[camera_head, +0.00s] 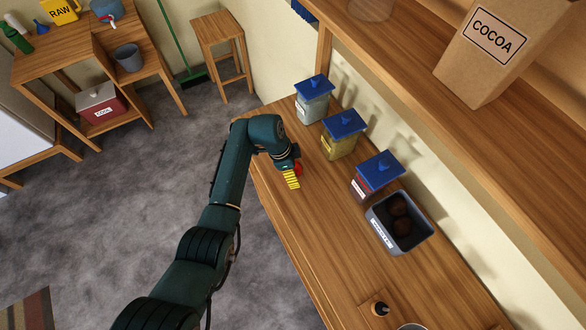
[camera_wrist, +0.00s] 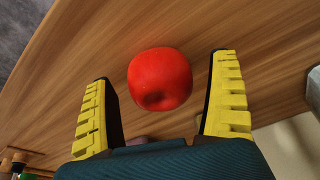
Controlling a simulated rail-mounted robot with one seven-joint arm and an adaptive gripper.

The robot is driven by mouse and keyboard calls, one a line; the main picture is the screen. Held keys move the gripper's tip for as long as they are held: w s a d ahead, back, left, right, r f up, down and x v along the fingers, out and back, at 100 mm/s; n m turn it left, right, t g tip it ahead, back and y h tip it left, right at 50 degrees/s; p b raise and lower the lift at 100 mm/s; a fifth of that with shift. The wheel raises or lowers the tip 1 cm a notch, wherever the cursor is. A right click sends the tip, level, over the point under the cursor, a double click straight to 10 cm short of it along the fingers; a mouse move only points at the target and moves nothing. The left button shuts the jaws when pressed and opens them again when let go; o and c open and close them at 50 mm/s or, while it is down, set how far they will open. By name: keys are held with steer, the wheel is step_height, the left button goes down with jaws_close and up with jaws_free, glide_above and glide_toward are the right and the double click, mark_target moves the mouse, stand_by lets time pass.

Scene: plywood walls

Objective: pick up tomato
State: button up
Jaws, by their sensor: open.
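The red tomato (camera_wrist: 160,78) lies on the wooden counter (camera_wrist: 250,30) in the wrist view. It sits between and slightly beyond the two yellow fingers of my gripper (camera_wrist: 160,105), with a gap on both sides. My gripper is open and empty. In the head view, my gripper (camera_head: 291,178) is low over the far part of the counter. Only a small red piece of the tomato (camera_head: 299,169) shows there beside the fingers; the rest is hidden behind my gripper.
Several blue-lidded canisters, including a yellow one (camera_head: 338,145), line the wall right of my gripper. A grey bin (camera_head: 413,246) with dark round things stands nearer. A shelf (camera_head: 420,100) with a cocoa bag (camera_head: 500,45) overhangs the counter. The counter's left side is clear.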

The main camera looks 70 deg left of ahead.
steer(key=shift+c, duration=0.5)
steer(key=c, duration=0.8)
steer(key=shift+o, duration=0.2)
